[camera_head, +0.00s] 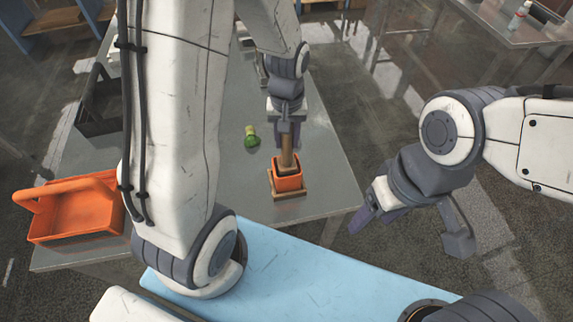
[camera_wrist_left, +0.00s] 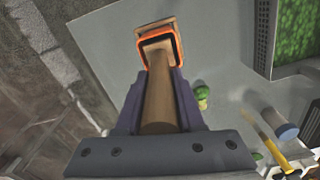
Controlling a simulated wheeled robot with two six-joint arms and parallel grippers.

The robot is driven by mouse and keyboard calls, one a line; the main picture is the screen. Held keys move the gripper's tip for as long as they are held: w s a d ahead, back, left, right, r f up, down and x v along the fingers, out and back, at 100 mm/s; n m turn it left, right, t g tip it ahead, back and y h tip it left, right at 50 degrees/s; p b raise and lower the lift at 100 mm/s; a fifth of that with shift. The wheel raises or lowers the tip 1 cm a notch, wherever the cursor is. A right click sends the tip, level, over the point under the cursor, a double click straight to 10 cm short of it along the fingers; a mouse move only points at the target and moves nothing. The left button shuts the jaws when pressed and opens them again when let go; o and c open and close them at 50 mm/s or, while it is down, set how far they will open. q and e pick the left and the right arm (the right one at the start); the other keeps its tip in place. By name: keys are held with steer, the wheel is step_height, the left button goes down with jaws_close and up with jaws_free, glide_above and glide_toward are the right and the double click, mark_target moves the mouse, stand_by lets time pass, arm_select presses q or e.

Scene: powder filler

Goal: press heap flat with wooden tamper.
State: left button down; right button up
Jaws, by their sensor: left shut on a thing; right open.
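The wooden tamper (camera_head: 287,158) is upright in my left gripper (camera_head: 287,140), which is shut on its shaft. Its lower end is at or inside the mouth of an orange square container (camera_head: 289,183) with a dark inside, standing on a wooden base (camera_head: 288,194) near the table's front right corner. In the left wrist view the tamper (camera_wrist_left: 158,95) runs between the fingers toward the orange-rimmed container (camera_wrist_left: 140,31). The heap is hidden. I cannot tell whether the tamper touches it. My right gripper (camera_head: 368,208) is open and empty, off the table's right edge.
An orange basket with a handle (camera_head: 75,210) stands on the left of the grey table (camera_head: 325,160), near a dark tray (camera_head: 100,105). In the left wrist view a yellow-handled tool (camera_wrist_left: 265,138) lies beside a blue-grey cylinder (camera_wrist_left: 279,123).

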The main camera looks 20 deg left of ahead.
mark_target(287, 160)
arm_select(q)
steer(key=shift+f+b, duration=3.2)
steer(key=shift+f, duration=1.35)
steer(key=shift+r, duration=0.2)
step_height(287, 160, up, 10)
steer(key=p, duration=0.9)
steer(key=shift+f, duration=0.3)
steer(key=shift+f+b, duration=3.7)
steer(key=shift+f, duration=1.15)
steer(key=shift+r, duration=0.1)
